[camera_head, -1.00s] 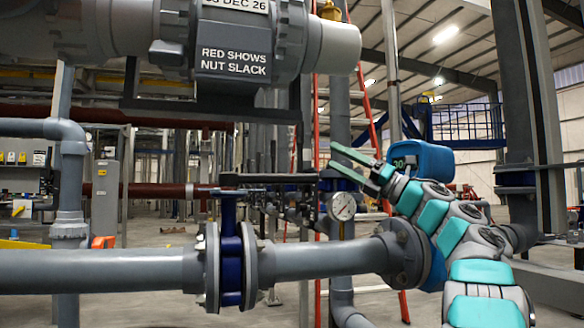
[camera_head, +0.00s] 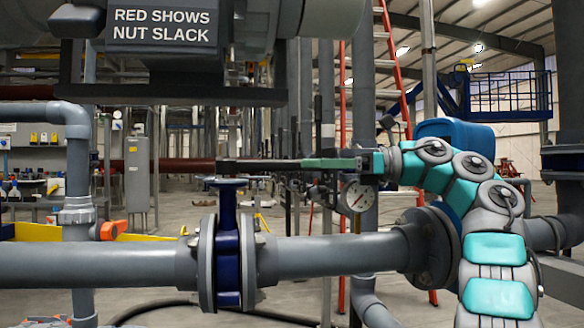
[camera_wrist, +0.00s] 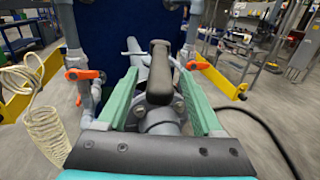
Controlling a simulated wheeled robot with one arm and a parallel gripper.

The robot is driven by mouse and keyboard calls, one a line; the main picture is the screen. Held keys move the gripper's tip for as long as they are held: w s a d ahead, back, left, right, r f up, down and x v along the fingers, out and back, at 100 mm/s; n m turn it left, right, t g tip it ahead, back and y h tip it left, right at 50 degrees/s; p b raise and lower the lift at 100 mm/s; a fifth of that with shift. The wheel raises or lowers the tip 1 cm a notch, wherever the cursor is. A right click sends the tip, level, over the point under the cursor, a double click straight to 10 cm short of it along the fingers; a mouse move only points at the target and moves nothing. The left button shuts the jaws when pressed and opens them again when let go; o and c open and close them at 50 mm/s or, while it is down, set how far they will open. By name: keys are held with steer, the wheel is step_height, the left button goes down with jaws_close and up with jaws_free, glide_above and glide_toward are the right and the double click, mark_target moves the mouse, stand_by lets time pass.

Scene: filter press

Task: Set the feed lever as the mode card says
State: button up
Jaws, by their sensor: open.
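My gripper (camera_head: 308,163) reaches left from my teal arm in the head view. In the wrist view its two teal fingers are spread apart (camera_wrist: 159,72). A black lever handle (camera_wrist: 158,75) stands in the gap between them, above a grey flanged pipe fitting; contact with either finger is not visible. In the head view a dark horizontal bar (camera_head: 250,166) lies in line with my fingers, apparently this lever. Below it is a blue valve body (camera_head: 228,240) between grey flanges. I cannot make out a mode card.
A grey pipe (camera_head: 90,265) crosses the front. A round gauge (camera_head: 357,196) is close below my gripper. A sign reading "RED SHOWS NUT SLACK" (camera_head: 162,26) hangs above. Orange handles (camera_wrist: 82,75) flank the lever in the wrist view. A coiled hose (camera_wrist: 40,105) is at left.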

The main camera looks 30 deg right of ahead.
mark_target(291, 164)
steer(key=x, duration=0.5)
steer(key=shift+b, duration=0.35)
steer(key=shift+c, duration=0.3)
jaws_close()
stand_by(0.7)
